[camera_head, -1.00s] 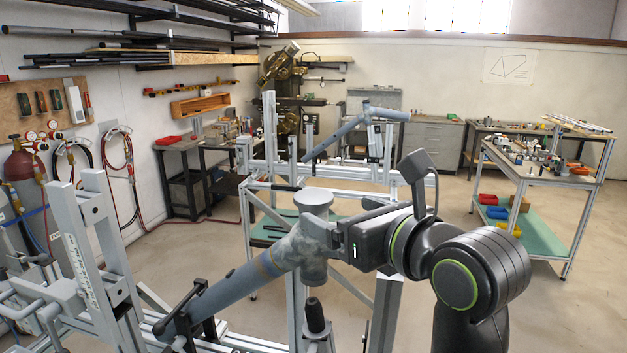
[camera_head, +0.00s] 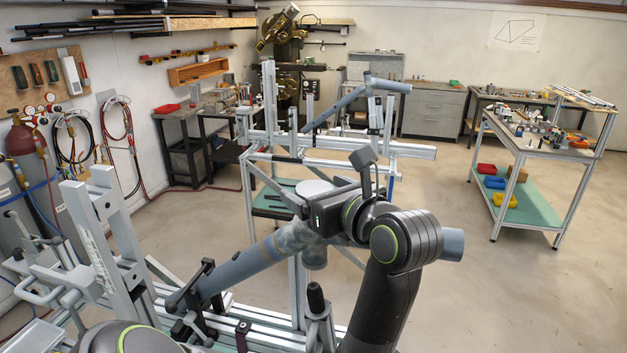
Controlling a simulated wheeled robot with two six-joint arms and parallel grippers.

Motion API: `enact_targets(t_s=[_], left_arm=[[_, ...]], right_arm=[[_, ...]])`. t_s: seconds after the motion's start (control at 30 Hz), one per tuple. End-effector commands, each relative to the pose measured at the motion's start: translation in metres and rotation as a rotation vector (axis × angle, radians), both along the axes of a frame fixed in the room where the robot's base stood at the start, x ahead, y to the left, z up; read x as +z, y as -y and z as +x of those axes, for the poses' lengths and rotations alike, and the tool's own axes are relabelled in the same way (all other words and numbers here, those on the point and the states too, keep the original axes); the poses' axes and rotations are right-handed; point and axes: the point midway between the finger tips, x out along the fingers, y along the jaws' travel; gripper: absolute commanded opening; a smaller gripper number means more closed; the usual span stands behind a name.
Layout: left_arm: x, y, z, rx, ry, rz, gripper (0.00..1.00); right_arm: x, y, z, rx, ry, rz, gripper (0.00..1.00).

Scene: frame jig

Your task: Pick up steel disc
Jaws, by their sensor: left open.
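A light grey round flat top (camera_head: 312,187) shows on the frame jig at the centre, above a mottled grey tube joint (camera_head: 290,240). It may be the steel disc, but I cannot tell for sure. My left gripper (camera_head: 322,213) is just below and to the right of this round top. Its dark body shows, and its fingers are mostly hidden against the tubes. It is open, and nothing is seen held in it. My right gripper is not in view.
A blue-grey tube (camera_head: 238,277) slopes along the jig, with a clamp post (camera_head: 318,305) near it. A second frame jig (camera_head: 350,143) stands behind. A cart (camera_head: 535,150) with small parts and coloured bins stands at the right. The floor between is free.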

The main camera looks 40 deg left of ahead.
Motion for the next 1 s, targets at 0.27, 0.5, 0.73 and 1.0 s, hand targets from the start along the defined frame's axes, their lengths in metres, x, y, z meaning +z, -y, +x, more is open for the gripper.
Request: enact_targets(t_s=[0.27,0.5,0.73,1.0], left_arm=[[-0.001,-0.0023,0.0008,-0.001,0.0,-0.001,0.85],[-0.0009,-0.0022,0.0007,-0.001,0.0,0.0,0.57],[-0.0007,-0.0021,0.0007,-0.001,0.0,0.0,0.27],[0.0004,-0.0017,0.0009,-0.001,0.001,0.001,0.27]], right_arm=[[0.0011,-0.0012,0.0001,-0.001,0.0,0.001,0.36],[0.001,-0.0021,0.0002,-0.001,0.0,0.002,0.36],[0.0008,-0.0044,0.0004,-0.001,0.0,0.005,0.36],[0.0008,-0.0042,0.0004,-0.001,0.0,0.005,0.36]])
